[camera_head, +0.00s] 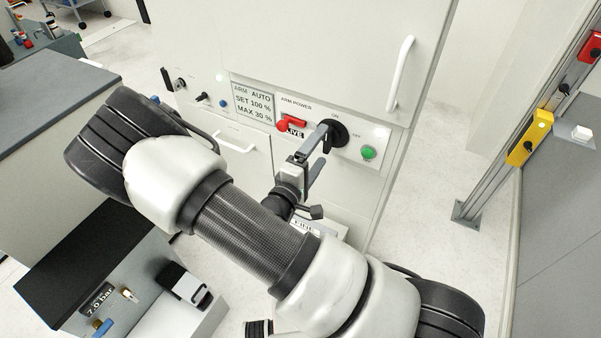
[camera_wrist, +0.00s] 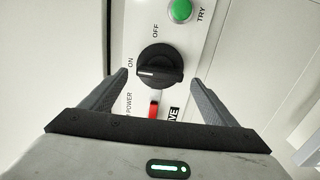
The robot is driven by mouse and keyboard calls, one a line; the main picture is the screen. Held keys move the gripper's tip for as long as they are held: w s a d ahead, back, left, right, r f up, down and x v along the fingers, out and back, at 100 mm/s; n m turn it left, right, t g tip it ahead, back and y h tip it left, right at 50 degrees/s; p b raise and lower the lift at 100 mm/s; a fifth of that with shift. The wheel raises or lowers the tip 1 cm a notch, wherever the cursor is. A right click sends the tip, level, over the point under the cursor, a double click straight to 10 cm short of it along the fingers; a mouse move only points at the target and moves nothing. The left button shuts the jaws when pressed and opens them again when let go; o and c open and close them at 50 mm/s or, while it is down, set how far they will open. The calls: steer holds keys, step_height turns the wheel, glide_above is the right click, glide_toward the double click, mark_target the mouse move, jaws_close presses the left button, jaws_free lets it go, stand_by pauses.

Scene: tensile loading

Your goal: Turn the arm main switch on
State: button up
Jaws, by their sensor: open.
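The arm main switch is a black rotary knob (camera_head: 341,133) on the white ARM POWER panel, also in the wrist view (camera_wrist: 160,66). ON and OFF are printed beside it. In the wrist view its white mark points left, close to ON; OFF lies above the knob. My gripper (camera_head: 326,143) is open in front of the knob. In the wrist view its fingers (camera_wrist: 160,79) stand on the left and right of the knob, with a gap visible on each side. Whether the fingertips reach the knob's depth is not clear.
A red handle (camera_head: 292,122) with a partly hidden LIVE label sits left of the knob. A green TRY button (camera_head: 369,152) lies right of it. A white door handle (camera_head: 401,73) projects above the panel.

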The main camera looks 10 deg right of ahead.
steer(key=b+v, duration=0.1)
steer(key=v, duration=1.5)
steer(key=shift+r, duration=0.1)
steer(key=w+a+r+m+g+y, duration=0.1)
steer(key=w+a+m+g+y, duration=0.3)
steer(key=w+a+m+y, duration=0.35)
step_height(320, 180, up, 14)
steer(key=g+y+p, duration=0.1)
steer(key=g+y, duration=0.1)
steer(key=y, duration=0.5)
steer(key=s+d+r+m+g+h, duration=0.1)
steer(key=s+d+r, duration=0.3)
steer(key=s+d, duration=0.4)
steer(key=s+d+r+m+g+h, duration=0.2)
steer(key=s+d+r+h, duration=0.1)
steer(key=s+d, duration=0.6)
steer(key=shift+s+d+r, duration=0.3)
steer(key=shift+d+r, duration=0.45)
steer(key=shift+d, duration=0.2)
steer(key=shift+m, duration=0.25)
